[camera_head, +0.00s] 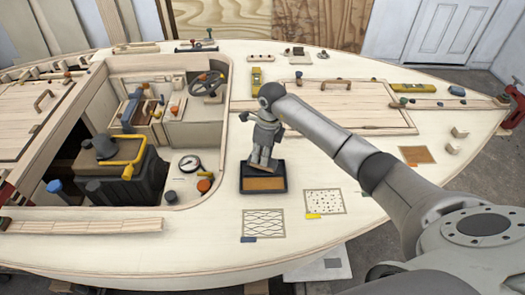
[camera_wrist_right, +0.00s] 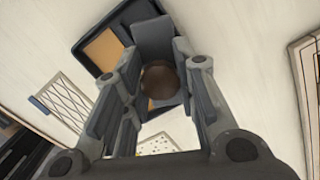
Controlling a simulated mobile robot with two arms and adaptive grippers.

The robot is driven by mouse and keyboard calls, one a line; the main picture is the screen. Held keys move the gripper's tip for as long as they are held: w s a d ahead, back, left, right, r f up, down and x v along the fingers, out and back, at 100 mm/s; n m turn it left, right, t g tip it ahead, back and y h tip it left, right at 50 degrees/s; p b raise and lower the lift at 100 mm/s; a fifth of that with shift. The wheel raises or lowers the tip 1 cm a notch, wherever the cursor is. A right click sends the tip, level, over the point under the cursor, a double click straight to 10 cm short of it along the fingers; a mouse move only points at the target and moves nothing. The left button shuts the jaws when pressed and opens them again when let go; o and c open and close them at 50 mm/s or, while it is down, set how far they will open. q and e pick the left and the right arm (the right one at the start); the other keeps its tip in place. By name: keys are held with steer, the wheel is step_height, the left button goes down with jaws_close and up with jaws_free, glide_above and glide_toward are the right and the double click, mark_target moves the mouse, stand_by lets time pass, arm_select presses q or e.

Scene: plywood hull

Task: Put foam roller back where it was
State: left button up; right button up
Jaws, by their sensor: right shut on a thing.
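My right gripper (camera_head: 263,158) points down over a dark tray with a tan bottom (camera_head: 250,184) on the pale deck. In the right wrist view, the fingers of my right gripper (camera_wrist_right: 160,92) stand on both sides of a brown, round-ended thing (camera_wrist_right: 160,80), which I take to be the foam roller, and are shut on it. A grey block-like part shows just beyond it. The tray (camera_wrist_right: 88,60) lies behind and partly hidden by the fingers. I cannot tell whether the roller touches the tray. In the head view the gripper hides the roller. My left gripper is not in view.
A speckled square (camera_head: 324,202) and a cross-hatched square (camera_head: 263,224) lie near the deck's front edge. The open cockpit, with a dial (camera_head: 189,164) and a black engine-like unit (camera_head: 120,175), is left of the tray. A wooden hatch (camera_head: 345,98) lies behind my arm.

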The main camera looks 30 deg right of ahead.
steer(key=shift+f, duration=0.15)
steer(key=o, duration=0.9)
step_height(320, 180, up, 12)
steer(key=s+d+b, duration=0.1)
steer(key=b, duration=0.2)
